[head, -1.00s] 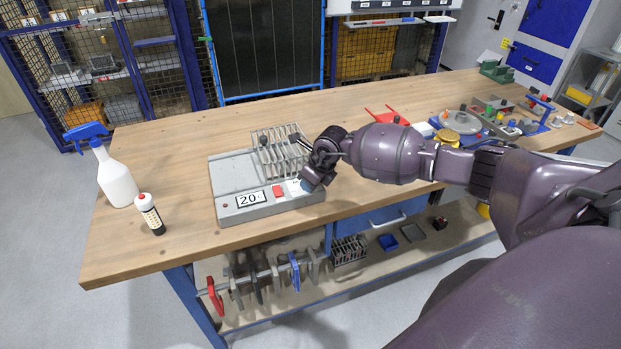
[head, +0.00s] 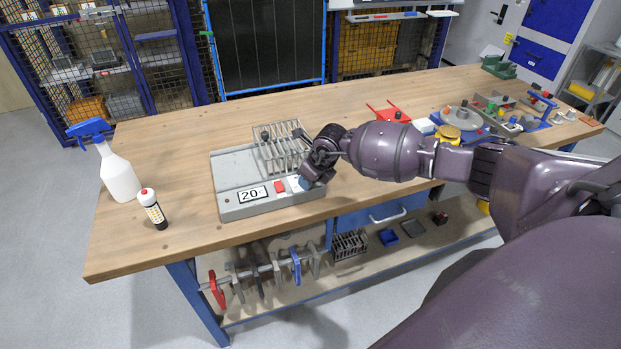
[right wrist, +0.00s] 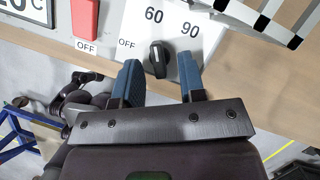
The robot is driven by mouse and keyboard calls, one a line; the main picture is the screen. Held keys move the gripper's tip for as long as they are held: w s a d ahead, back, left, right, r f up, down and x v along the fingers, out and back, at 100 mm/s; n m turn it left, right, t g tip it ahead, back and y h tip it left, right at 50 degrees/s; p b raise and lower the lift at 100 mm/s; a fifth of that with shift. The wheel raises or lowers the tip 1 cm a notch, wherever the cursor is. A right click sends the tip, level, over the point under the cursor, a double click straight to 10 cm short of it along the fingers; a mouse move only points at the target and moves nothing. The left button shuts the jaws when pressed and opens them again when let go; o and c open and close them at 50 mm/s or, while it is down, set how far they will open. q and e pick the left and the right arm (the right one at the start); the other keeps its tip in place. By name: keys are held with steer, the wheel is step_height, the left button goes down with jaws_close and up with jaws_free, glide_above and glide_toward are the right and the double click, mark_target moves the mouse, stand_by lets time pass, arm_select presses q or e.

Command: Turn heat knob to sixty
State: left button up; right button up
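The grey heater box (head: 232,176) stands on the wooden bench, with a display (head: 252,194) reading 20. The black heat knob (right wrist: 157,60) shows in the right wrist view on a white plate marked OFF, 60 and 90. Its narrow end points up the picture, roughly toward the 60; its exact setting is hard to tell. My right gripper (right wrist: 159,82) is open, with one blue-grey finger on each side of the knob and visible gaps between. In the head view my right gripper (head: 306,182) covers the knob. My left gripper is not in view.
A red switch (right wrist: 85,18) marked OFF sits left of the knob plate. A metal rack (head: 283,148) stands on the box. A spray bottle (head: 119,176) and a small red-capped bottle (head: 153,209) stand to the left. A red stand (head: 388,113) lies behind my right arm.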

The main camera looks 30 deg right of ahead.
steer(key=shift+r, duration=0.1)
steer(key=shift+d+r, duration=0.1)
steer(key=shift+r, duration=0.2)
steer(key=v, duration=1)
steer(key=shift+s, duration=0.15)
